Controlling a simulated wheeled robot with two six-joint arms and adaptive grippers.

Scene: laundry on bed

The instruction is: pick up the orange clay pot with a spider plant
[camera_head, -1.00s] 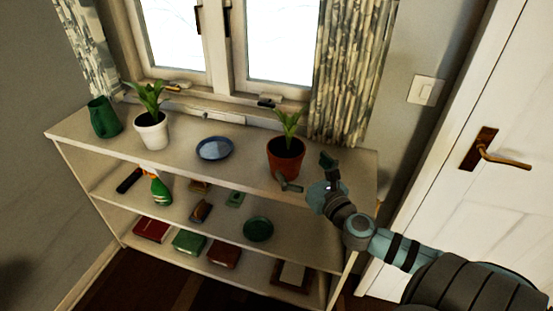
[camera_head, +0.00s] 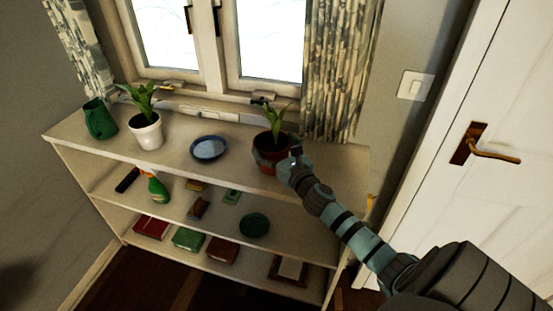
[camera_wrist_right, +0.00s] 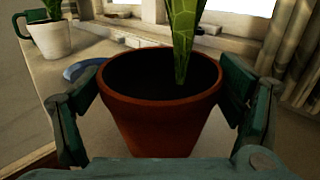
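The orange clay pot (camera_head: 271,157) with a green leafy plant (camera_head: 274,121) stands upright at the right end of the shelf top. My right gripper (camera_head: 277,158) reaches it from the front right, with a finger on each side of the pot. In the right wrist view the orange pot (camera_wrist_right: 160,115) fills the space between the fingers of my right gripper (camera_wrist_right: 165,95). The pads sit very close to the rim; firm contact is not clear, and the gripper looks open around the pot. My left gripper is not in view.
A blue plate (camera_head: 209,148) lies left of the pot. Further left are a white potted plant (camera_head: 146,132) and a green jug (camera_head: 100,119). The curtain (camera_head: 341,75) and window are close behind. Lower shelves of the bookcase (camera_head: 180,165) hold books and small items.

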